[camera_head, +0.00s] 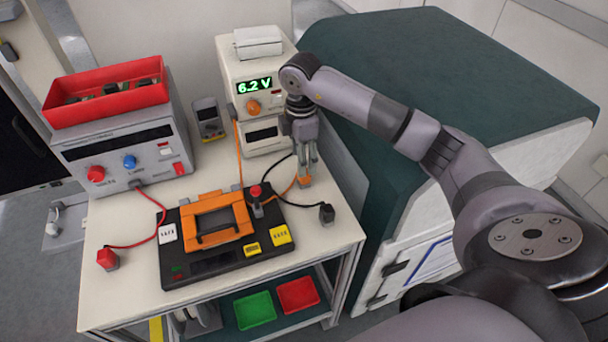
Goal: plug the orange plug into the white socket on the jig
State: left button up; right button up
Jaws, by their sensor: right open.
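The jig (210,262) is a black base with an orange frame (216,222) on the table. A white block with dark marks, which looks like the white socket (168,233), sits at its left end. My right gripper (305,170) points down at the right rear of the jig, its fingers open. The orange plug (304,182) appears small right at its fingertips, with an orange cable leading left from it. I cannot tell whether the fingers touch it. The white socket is well to the left of this gripper. My left gripper is out of view.
A red plug (107,259) lies at the table's left front and a black plug (326,213) at its right. A red-tipped lever (255,193) stands on the jig. A power supply (125,150) and a 6.2 V meter (248,72) stand behind. Loose cables cross the table.

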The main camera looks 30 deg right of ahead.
aim_at(304, 178)
jog(key=f, duration=0.1)
jog(key=f+p, duration=0.1)
jog(key=f, duration=0.1)
jog(key=f+p, duration=0.1)
jog(key=shift+s+d+f, duration=0.15)
jog(key=shift+s+f, duration=0.2)
jog(key=shift+f, duration=0.3)
jog(key=c, duration=1.2)
jog(key=shift+o, duration=0.2)
jog(key=shift+r, duration=0.1)
